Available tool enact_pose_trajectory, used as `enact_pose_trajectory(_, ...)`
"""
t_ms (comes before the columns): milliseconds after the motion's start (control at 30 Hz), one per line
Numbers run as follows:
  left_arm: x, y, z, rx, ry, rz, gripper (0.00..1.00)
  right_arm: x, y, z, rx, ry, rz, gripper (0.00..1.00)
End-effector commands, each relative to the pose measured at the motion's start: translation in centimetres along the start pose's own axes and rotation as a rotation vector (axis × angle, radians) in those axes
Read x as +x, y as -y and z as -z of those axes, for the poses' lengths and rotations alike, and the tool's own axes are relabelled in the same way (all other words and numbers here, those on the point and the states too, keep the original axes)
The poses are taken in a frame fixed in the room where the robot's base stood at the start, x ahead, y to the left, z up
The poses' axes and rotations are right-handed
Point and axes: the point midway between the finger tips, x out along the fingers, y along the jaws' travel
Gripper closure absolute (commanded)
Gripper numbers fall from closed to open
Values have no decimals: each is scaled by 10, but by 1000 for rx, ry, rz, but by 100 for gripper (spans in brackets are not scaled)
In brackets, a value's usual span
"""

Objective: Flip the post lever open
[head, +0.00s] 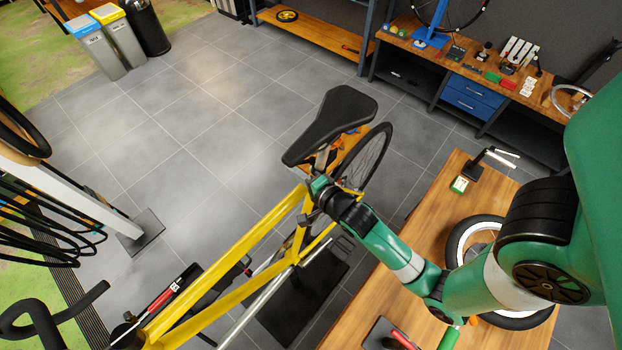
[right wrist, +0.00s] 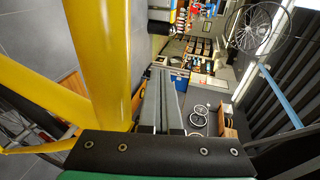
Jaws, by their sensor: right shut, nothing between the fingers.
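The yellow bike (head: 228,262) has a black saddle (head: 333,122) on a seat post (head: 322,160). My right gripper (head: 321,187) is at the top of the frame, just below the saddle and beside the seat post clamp. It also shows in the right wrist view (right wrist: 164,78), where its grey fingers are shut with nothing between them. A thick yellow frame tube (right wrist: 100,60) stands close to the left of the fingers there. I cannot make out the post lever; the gripper and wrist cover the clamp area. My left gripper is not in view.
A wooden bench (head: 415,265) with a wheel (head: 462,238) lies under my right arm. A red-handled tool (head: 165,293) is by the frame's lower left. A white stand (head: 70,185) with hanging black tubes is at the left.

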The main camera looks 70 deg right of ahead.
Motion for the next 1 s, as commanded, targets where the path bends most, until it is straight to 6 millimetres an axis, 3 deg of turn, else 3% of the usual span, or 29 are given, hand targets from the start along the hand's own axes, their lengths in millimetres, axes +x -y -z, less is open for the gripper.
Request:
enact_pose_trajectory(433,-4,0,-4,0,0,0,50,19,5,3,-1,-1,0,100)
enact_pose_trajectory(1000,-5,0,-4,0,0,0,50,22,6,4,0,-1,-1,100)
